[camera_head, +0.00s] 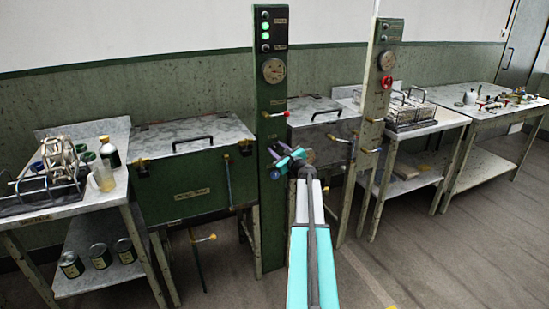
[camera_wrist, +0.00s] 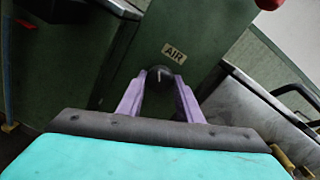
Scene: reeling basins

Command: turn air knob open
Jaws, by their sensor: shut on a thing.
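The air knob (camera_wrist: 158,77) is a round black knob with a white pointer line. It sits on a green post (camera_head: 272,105), below and left of a plate reading AIR (camera_wrist: 174,53) in the wrist view. The pointer line runs nearly upright in that view, leaning slightly. My gripper (camera_head: 273,162) is at the front of the green post, below its red-tipped lever. In the wrist view its two purple fingers (camera_wrist: 160,84) are shut on the knob, one on each side. In the head view the knob is hidden behind my gripper.
A gauge (camera_head: 273,70), green lamps and a red-tipped lever (camera_head: 275,114) are higher on the post. A green lidded basin (camera_head: 188,190) stands left of it, another basin (camera_head: 318,111) right. A second post (camera_head: 378,120) stands further right. Open floor lies at the right front.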

